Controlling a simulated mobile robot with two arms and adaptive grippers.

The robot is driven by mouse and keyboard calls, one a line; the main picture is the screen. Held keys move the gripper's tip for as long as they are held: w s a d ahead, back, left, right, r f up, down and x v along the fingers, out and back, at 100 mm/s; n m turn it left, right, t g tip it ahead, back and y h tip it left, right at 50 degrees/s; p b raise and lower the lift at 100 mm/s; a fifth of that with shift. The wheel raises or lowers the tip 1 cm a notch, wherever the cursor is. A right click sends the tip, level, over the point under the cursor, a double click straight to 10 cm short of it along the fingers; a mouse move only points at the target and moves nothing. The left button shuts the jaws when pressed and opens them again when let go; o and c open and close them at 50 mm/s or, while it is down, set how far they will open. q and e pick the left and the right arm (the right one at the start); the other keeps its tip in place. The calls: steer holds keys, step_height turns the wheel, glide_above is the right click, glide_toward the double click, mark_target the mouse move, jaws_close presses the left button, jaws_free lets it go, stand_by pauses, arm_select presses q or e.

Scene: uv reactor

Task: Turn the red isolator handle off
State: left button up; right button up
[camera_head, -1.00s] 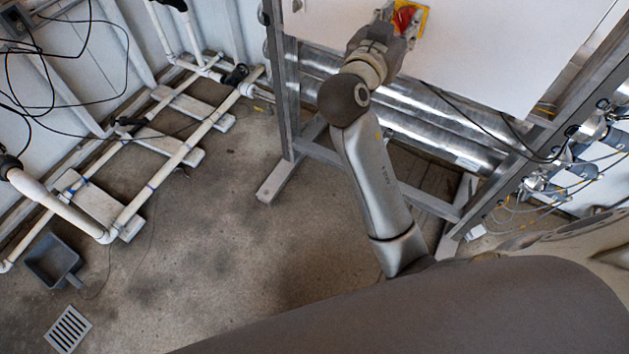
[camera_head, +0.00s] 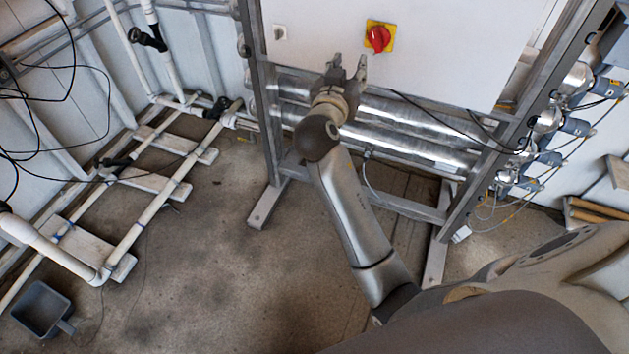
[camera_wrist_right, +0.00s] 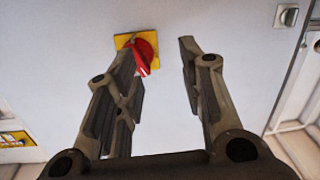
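The red isolator handle (camera_head: 378,39) sits on a yellow square plate (camera_head: 392,26) on the front of a white panel. My right gripper (camera_head: 348,62) is open and empty, below and left of the handle and apart from it in the head view. In the right wrist view, the two fingers (camera_wrist_right: 159,48) are spread wide. The red handle (camera_wrist_right: 146,47) shows beyond the left fingertip there, which hides part of the handle and its yellow plate (camera_wrist_right: 123,41). My left gripper is not in view.
A small grey knob (camera_head: 280,33) is on the panel's left side. Shiny horizontal pipes (camera_head: 400,128) run below the panel inside a metal frame (camera_head: 259,90). A thin black cable (camera_head: 430,110) hangs below the panel. The panel face around the handle is clear.

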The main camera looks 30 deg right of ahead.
steer(key=s+a+f+n+g+y+p, duration=0.1)
steer(key=a+f+n+y, duration=0.3)
steer(key=f, duration=1.1)
steer(key=s+a+f+n+g+y+p, duration=0.1)
steer(key=a+f+n+g+y+p, duration=0.1)
steer(key=f, duration=1.3)
steer(key=shift+a+n+y+p, duration=0.9)
steer(key=shift+a+n+p, duration=0.2)
steer(key=shift+a+p, duration=0.25)
steer(key=shift+s+a+r, duration=0.1)
